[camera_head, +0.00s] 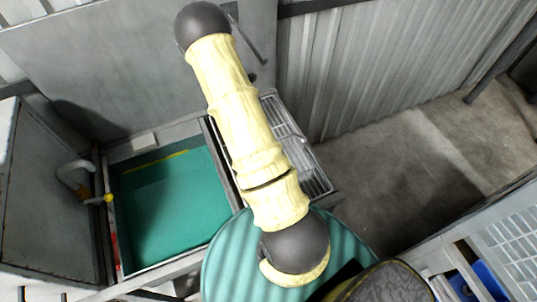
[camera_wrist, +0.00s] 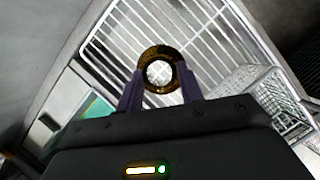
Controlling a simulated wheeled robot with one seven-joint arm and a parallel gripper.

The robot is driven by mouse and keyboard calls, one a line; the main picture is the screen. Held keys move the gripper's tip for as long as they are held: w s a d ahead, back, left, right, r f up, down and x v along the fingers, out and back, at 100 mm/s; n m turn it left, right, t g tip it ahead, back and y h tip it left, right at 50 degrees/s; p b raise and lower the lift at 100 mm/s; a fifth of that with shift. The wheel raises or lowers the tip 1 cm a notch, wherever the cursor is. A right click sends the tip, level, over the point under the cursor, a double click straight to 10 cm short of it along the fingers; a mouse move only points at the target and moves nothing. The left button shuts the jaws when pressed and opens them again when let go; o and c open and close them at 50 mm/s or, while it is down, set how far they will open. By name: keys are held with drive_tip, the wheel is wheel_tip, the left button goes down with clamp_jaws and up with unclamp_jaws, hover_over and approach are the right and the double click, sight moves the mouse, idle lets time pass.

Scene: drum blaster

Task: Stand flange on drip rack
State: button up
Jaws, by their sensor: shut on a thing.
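A brown-gold ring-shaped flange (camera_wrist: 159,51) is held between the two dark fingers of my gripper (camera_wrist: 160,82) in the wrist view. My gripper is shut on it, one finger on each side. The wires of the pale drip rack (camera_wrist: 118,47) show through the ring's hole and all around it. I cannot tell whether the flange touches the rack. In the head view the drip rack (camera_head: 308,160) lies partly behind my arm, which hides the flange and gripper.
A green-lined tank (camera_head: 170,210) stands left of the rack, and its green also shows in the wrist view (camera_wrist: 97,108). A small wire basket (camera_wrist: 265,92) is at the rack's right side. A pipe with a yellow tip (camera_head: 107,198) is at the tank's left edge.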

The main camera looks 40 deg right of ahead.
drive_tip(key=shift+f+p, duration=0.35)
drive_tip(key=shift+f, duration=2.55)
drive_tip(key=shift+f+p, duration=0.6)
drive_tip(key=shift+f, duration=1.45)
drive_tip(key=shift+f, duration=0.2)
drive_tip(key=o, duration=1.3)
drive_tip(key=shift+c, duration=0.2)
drive_tip(key=shift+r, duration=0.1)
